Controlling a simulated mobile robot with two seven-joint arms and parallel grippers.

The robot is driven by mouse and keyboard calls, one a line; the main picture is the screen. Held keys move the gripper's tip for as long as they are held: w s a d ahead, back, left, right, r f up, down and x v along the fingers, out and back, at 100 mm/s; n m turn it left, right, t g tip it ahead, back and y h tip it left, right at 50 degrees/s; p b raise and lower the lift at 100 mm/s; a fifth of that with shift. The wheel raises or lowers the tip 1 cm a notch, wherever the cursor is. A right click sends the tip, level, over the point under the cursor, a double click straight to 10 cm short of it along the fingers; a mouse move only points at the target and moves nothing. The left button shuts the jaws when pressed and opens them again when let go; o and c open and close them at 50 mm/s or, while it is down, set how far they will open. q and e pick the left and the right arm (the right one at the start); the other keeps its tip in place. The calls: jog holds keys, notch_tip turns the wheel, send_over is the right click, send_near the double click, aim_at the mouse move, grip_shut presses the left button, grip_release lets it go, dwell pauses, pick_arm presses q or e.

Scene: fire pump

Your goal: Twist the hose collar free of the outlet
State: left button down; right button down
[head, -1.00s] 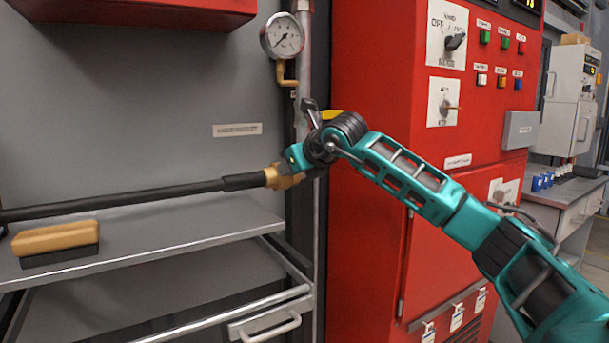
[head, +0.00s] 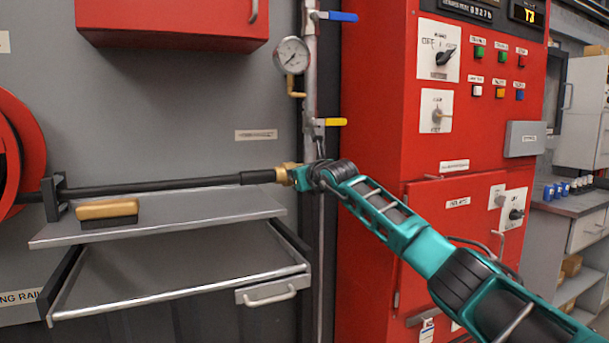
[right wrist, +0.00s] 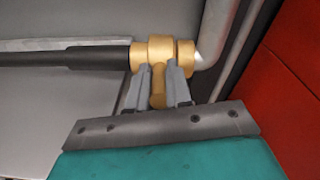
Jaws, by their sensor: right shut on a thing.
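The brass hose collar (head: 283,175) is at the end of the black hose (head: 160,185), against the outlet pipework beside the red cabinet. My right gripper (head: 297,177) is at the collar. In the right wrist view, its two grey fingers (right wrist: 158,78) are shut on a downward brass lug of the collar (right wrist: 160,48). The collar sits between the hose end (right wrist: 100,57) and a silver pipe elbow (right wrist: 215,45). No gap shows between collar and outlet. The collar's far side is hidden. My left gripper is not in view.
A grey shelf (head: 215,208) below the hose carries a brush (head: 108,210). A red hose reel (head: 20,150) is at the left. The red pump cabinet (head: 375,150) stands close on the right. A gauge (head: 291,55) and a yellow-handled valve (head: 333,122) are above the collar.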

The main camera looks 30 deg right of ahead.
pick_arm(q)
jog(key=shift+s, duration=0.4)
pick_arm(e)
jog(key=c, duration=1.1)
grip_release()
jog(key=shift+o, duration=0.2)
jog(key=shift+s+f, duration=0.1)
jog(key=shift+s, duration=0.05)
jog(key=shift+s, duration=0.5)
pick_arm(q)
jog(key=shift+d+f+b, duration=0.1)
jog(key=shift+b, duration=0.35)
pick_arm(e)
jog(key=s+a+r, duration=0.1)
jog(key=s, duration=1)
jog(key=shift+s+a+r, duration=0.15)
jog(key=shift+s+r, duration=0.1)
